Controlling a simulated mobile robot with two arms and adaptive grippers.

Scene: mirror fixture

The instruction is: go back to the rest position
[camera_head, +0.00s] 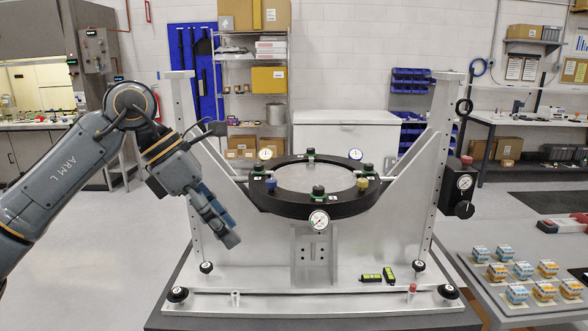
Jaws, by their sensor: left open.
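My left gripper (226,226) hangs in front of the left upright of the mirror fixture, with its blue-grey fingers pointing down and to the right. It is open, and I see nothing between its fingers. The mirror fixture (250,272) is a pale metal frame on a dark stand. Its black ring (285,209) holds a round mirror (312,178) lying nearly flat, with dial gauges and coloured knobs around it. The gripper is left of the ring and looks apart from it. My right gripper is not in view.
Two small green-yellow levels (371,278) lie on the fixture base. A side table at right holds a tray (482,285) of several small blue and orange boxes. A black gauge box (462,185) is on the right upright. Shelves and a white chest (345,135) stand behind.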

